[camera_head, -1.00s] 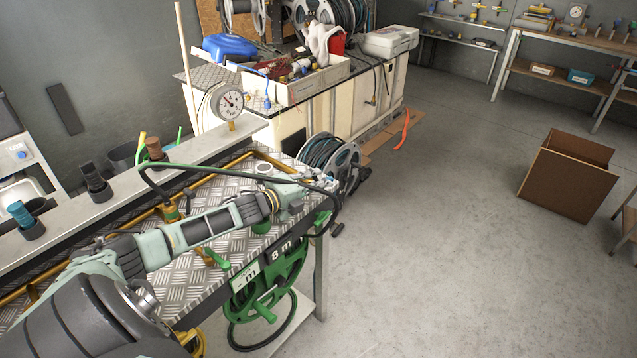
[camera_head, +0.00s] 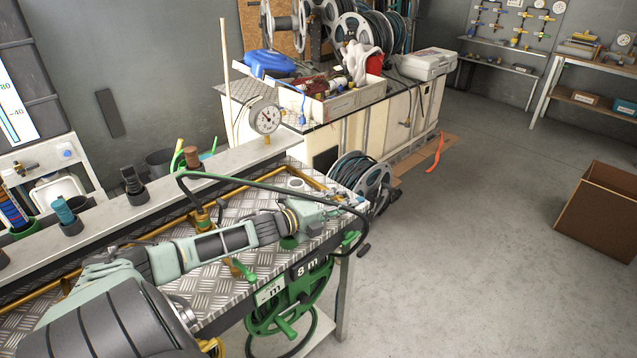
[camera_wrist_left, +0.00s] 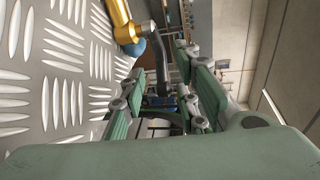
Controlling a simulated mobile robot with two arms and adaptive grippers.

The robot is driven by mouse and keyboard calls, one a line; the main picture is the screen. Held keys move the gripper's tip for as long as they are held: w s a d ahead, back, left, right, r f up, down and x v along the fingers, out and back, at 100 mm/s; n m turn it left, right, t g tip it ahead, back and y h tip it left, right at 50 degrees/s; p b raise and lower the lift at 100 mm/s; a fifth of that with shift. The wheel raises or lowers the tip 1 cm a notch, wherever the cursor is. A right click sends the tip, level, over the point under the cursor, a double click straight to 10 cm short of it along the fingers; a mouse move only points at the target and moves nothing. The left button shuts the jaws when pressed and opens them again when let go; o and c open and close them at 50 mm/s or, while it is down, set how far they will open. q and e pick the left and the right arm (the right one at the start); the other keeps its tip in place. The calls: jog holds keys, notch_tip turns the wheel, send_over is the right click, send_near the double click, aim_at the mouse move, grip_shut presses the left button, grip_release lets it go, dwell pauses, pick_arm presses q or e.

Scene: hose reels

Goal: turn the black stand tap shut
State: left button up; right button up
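My left gripper (camera_head: 340,207) reaches over the front right corner of the checker-plate bench (camera_head: 222,282). In the left wrist view its two green fingers (camera_wrist_left: 163,103) stand apart with a gap between them. A dark upright piece (camera_wrist_left: 160,55) shows in line with that gap; I cannot tell whether it is the black stand tap or touches a finger. A brass pipe (camera_wrist_left: 121,22) with a blue end stands beside it. In the head view the arm and a dark hose loop (camera_head: 262,184) crowd this corner, and no tap is clear there. My right gripper is out of view.
A green hose reel (camera_head: 288,308) hangs under the bench front. A pressure gauge (camera_head: 265,116) stands behind the bench. Several coloured-handled pieces, one black (camera_head: 132,181), stand along the grey ledge (camera_head: 165,188). Floor to the right is open up to a brown box (camera_head: 598,210).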

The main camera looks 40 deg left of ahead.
pick_arm(q)
jog(key=v, duration=0.8)
jog(key=shift+f, duration=0.1)
jog(key=shift+s, duration=0.35)
jog(key=shift+c, duration=0.5)
